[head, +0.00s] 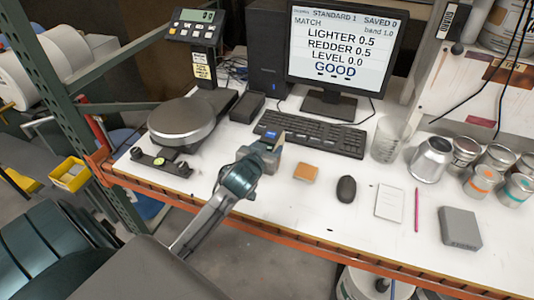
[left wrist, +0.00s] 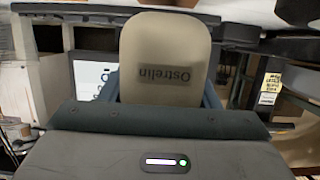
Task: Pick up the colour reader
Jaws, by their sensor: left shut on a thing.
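My right gripper is not in view.
A keyboard (head: 312,133) and monitor (head: 324,101) stand behind. A round-plate scale (head: 181,119) is to the left. An orange-brown block (head: 306,172), a mouse (head: 346,189), a notepad (head: 389,203) and a grey box (head: 460,228) lie to the right.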

